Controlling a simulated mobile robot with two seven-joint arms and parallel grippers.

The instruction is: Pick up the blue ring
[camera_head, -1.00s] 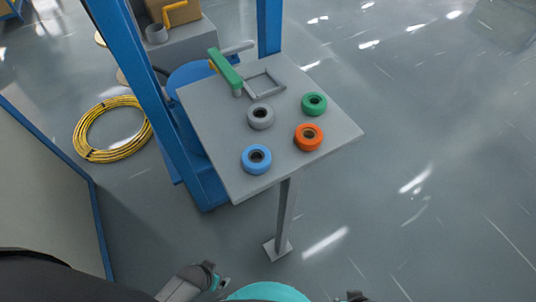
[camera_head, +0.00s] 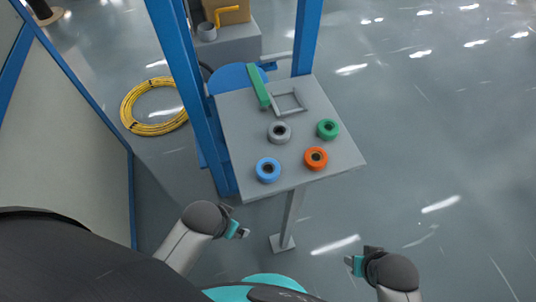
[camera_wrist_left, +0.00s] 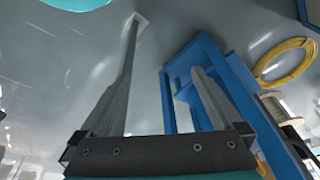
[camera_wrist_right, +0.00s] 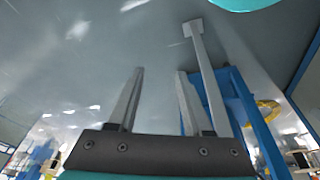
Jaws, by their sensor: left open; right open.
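The blue ring (camera_head: 268,170) lies flat at the near left of the grey table (camera_head: 245,185), with a dark hole in its middle. My left gripper (camera_head: 243,231) is open and empty, short of the table's near edge and below the ring in the picture. My right gripper (camera_head: 352,262) is open and empty, farther right and away from the table. The left wrist view shows its two fingers (camera_wrist_left: 160,85) apart with nothing between them. The right wrist view shows the same for its fingers (camera_wrist_right: 157,80). Neither wrist view shows the ring.
A grey ring (camera_head: 279,132), a green ring (camera_head: 327,129) and an orange ring (camera_head: 316,158) lie near the blue one. A green bar (camera_head: 259,88) and square frame (camera_head: 290,102) sit at the back. A blue post (camera_head: 199,100) rises along the table's left side.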

